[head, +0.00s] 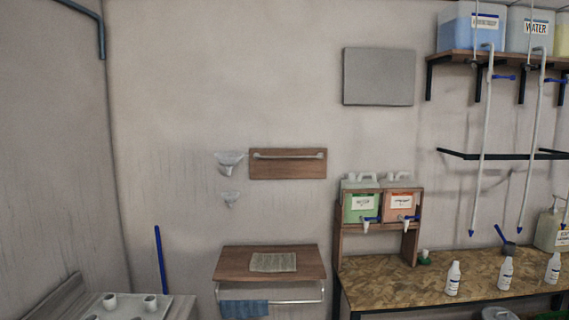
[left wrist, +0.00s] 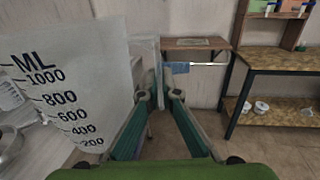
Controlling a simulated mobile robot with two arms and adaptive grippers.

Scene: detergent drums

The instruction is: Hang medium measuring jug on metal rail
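The measuring jug (left wrist: 95,50) is large and translucent white, with dark ML marks up to 1000. It fills the left of the left wrist view and looks upright. My left gripper (left wrist: 159,97) has its green fingers converging just right of the jug, around a pale upright strip that looks like its handle; the exact contact is hard to see. The metal rail (head: 288,156) is a short horizontal bar on a brown wooden board (head: 288,172) on the wall, empty, in the head view. The jug and both grippers are outside the head view; my right gripper is in neither view.
Two clear funnels (head: 229,163) hang left of the rail. Below is a wooden shelf (head: 235,262) with a lower bar holding a blue cloth (head: 244,309). A bench (head: 390,287) with bottles and drums stands right. A counter (head: 180,306) is at lower left.

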